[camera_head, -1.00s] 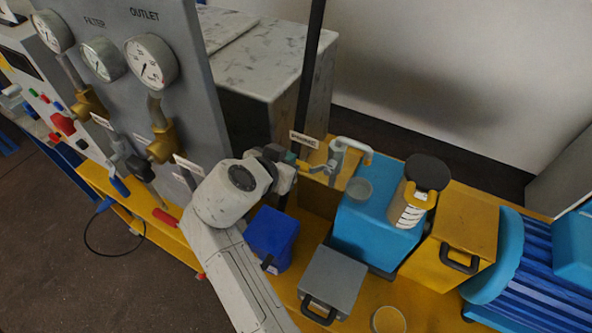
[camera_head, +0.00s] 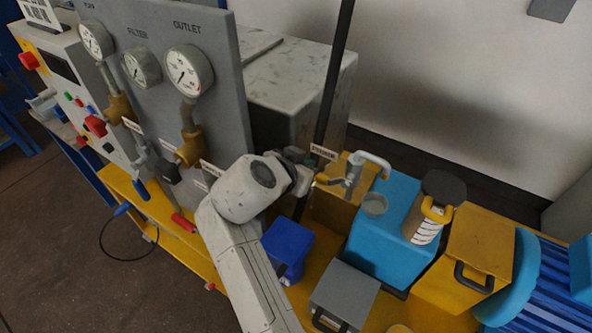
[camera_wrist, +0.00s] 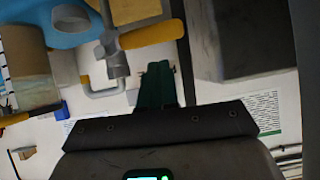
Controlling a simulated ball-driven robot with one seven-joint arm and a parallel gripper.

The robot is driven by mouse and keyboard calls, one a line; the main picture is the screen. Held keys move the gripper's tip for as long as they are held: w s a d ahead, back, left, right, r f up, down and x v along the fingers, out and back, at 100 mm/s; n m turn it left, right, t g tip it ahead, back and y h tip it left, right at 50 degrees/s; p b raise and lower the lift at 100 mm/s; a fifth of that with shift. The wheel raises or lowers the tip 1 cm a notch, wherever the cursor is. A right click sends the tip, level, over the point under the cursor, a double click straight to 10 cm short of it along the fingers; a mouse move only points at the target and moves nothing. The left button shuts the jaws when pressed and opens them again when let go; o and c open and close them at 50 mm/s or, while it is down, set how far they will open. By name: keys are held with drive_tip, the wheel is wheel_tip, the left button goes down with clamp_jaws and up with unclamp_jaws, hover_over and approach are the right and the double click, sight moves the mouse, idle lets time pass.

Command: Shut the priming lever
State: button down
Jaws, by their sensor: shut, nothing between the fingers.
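The priming lever is a yellow-gripped handle (camera_head: 325,180) on a grey valve (camera_head: 350,176) with a bent pale tube, beside a small label plate. In the wrist view the yellow grip (camera_wrist: 152,33) lies across the picture, joined to the grey valve body (camera_wrist: 113,62). My gripper (camera_head: 305,168) is just left of the valve in the head view, its fingers mostly hidden behind my wrist. In the wrist view its green fingers (camera_wrist: 157,75) are together and empty, close below the yellow grip. I cannot tell whether they touch it.
A blue tank (camera_head: 385,232) with a clear cup and a black-capped cylinder (camera_head: 430,212) stands to the right. A blue bin (camera_head: 287,245) and grey box (camera_head: 344,292) are in front. The gauge panel (camera_head: 215,110) is left; a dark post (camera_head: 335,80) rises behind.

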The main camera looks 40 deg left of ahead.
drive_tip(key=b+v, duration=0.2)
drive_tip(key=v, duration=0.8)
drive_tip(key=shift+r, duration=0.65)
drive_tip(key=shift+s+a, duration=0.1)
drive_tip(key=shift+a, duration=0.05)
drive_tip(key=w+d+f+g+h, duration=0.1)
drive_tip(key=d+f+g, duration=0.1)
drive_tip(key=d+f, duration=0.7)
drive_tip(key=w+d+f+m+g+h, duration=0.15)
drive_tip(key=d+f, duration=0.35)
drive_tip(key=d, duration=0.8)
drive_tip(key=w+d+f+g+h, duration=0.1)
drive_tip(key=d+f+g, duration=0.1)
drive_tip(key=d+f, duration=0.7)
drive_tip(key=s+d+f+g, duration=0.2)
drive_tip(key=s+d+f, duration=0.1)
drive_tip(key=s+d, duration=0.7)
drive_tip(key=s+d+f+m+g, duration=0.1)
drive_tip(key=s+d+f+g, duration=0.1)
drive_tip(key=s+d, duration=0.8)
drive_tip(key=d, duration=0.5)
drive_tip(key=shift+d+f, duration=0.25)
drive_tip(key=shift+f, duration=0.1)
drive_tip(key=shift+m+y, duration=0.25)
